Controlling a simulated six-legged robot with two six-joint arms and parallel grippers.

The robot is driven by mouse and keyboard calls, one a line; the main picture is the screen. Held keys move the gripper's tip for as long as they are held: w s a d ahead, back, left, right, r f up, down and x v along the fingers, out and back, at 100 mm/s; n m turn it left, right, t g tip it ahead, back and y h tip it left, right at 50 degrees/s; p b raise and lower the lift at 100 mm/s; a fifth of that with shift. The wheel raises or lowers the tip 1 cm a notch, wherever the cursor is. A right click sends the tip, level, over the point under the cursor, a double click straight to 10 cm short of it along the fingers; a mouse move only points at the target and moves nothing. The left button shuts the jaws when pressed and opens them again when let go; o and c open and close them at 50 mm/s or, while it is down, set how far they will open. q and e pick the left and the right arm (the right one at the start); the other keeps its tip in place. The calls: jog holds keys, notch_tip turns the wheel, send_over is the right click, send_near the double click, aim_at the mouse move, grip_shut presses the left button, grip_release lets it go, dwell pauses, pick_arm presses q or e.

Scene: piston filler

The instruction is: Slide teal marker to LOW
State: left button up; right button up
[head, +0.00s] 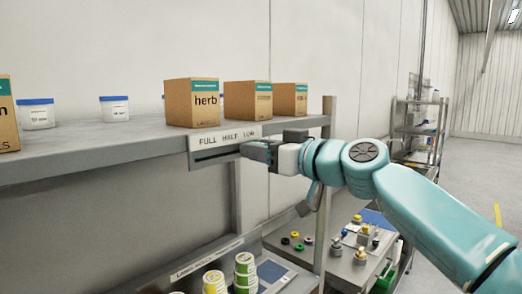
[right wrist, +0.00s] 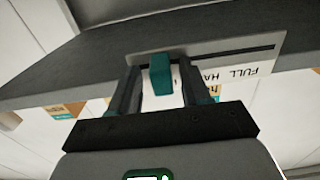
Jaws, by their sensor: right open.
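The teal marker (right wrist: 160,75) shows in the right wrist view as a small upright block on the slotted plate, between my right gripper's two fingers. In the head view it is hidden behind the gripper. The label plate (head: 213,143) reads FULL HALF LOW above a dark horizontal slot, on the shelf's front edge. My right gripper (head: 256,149) is at the slot's right end, below LOW. In the wrist view its open fingers (right wrist: 161,92) straddle the marker, with a visible gap on at least one side. My left gripper is not in view.
Cardboard boxes, one marked herb (head: 192,105), stand on the shelf (head: 95,152) above the plate. White tubs with blue lids (head: 37,115) stand to the left. A lower shelf holds stacked tubs (head: 245,270). A side bench (head: 345,268) carries small coloured parts.

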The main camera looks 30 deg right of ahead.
jog(key=b+v, duration=0.6)
jog(key=v, duration=1)
jog(key=shift+w, duration=0.15)
jog(key=shift+d, duration=0.1)
